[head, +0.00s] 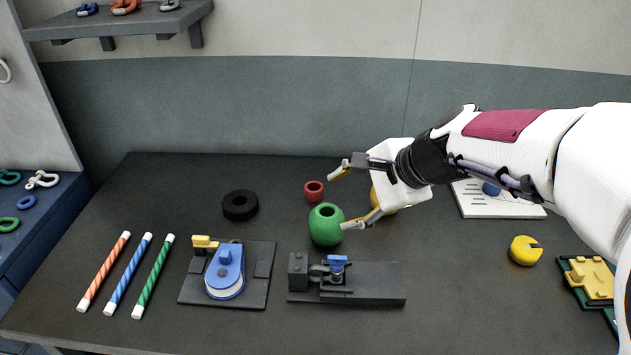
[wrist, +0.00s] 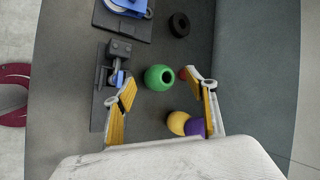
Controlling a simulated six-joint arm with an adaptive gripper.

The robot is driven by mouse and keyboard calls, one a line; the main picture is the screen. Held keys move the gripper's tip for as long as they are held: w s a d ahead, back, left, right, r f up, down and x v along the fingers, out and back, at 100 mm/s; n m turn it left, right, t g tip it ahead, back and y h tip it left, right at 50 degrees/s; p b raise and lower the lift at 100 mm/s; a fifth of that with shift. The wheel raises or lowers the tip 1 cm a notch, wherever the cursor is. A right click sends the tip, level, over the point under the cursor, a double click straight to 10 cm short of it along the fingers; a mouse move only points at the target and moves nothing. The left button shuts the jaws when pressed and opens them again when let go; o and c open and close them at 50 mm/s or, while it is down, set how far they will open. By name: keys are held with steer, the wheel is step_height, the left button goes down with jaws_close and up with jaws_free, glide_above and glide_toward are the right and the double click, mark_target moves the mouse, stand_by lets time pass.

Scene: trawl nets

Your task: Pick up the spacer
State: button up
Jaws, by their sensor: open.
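No part is labelled as the spacer. A small red ring (head: 313,191) stands on the table behind the green bead; in the wrist view the red piece (wrist: 182,74) shows only partly beside my right fingertip. A black ring (head: 240,206) lies flat to the left, and also shows in the wrist view (wrist: 180,25). A round green bead (head: 325,226) with a hole in its top stands in front of the red ring. My gripper (head: 341,198) is open and empty, pointing left. In the wrist view the green bead (wrist: 160,78) appears between and just beyond its fingertips.
A black fixture (head: 375,284) with a blue lever and a plate (head: 260,290) with a blue block stand in front. A yellow ball (wrist: 177,122) and a purple ball (wrist: 196,128) are beneath my gripper. Striped sticks (head: 128,275) lie left. The back left is clear.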

mark_target(309, 188)
steer(key=w+a+f+m, duration=0.1)
steer(key=w+f+m, duration=0.1)
steer(key=w, duration=0.2)
steer(key=w+a+f+m+y, duration=0.1)
steer(key=w+f+m, duration=0.1)
steer(key=w, duration=0.3)
steer(key=w+f+m+t, duration=0.1)
steer(key=w+f+m, duration=0.1)
steer(key=w+m, duration=0.1)
steer(key=shift+w+a+f, duration=0.25)
steer(key=shift+w+a, duration=0.15)
steer(key=shift+w, duration=0.3)
steer(key=w+f+m, duration=0.3)
steer(key=w+f, duration=0.1)
steer(key=w+f+m+t, duration=0.1)
steer(key=w+f+m, duration=0.2)
steer(key=w+f, duration=0.2)
steer(key=shift+a+m+y, duration=0.2)
steer(key=shift+m+y, duration=0.1)
steer(key=shift+w+f+m+t, duration=0.3)
steer(key=shift+w+f+m, duration=0.1)
steer(key=shift+w+f, duration=0.15)
steer(key=shift+f, duration=0.1)
steer(key=shift+x, duration=1.2)
steer(key=shift+w, duration=0.1)
steer(key=shift+x, duration=2.55)
steer(key=shift+a, duration=0.1)
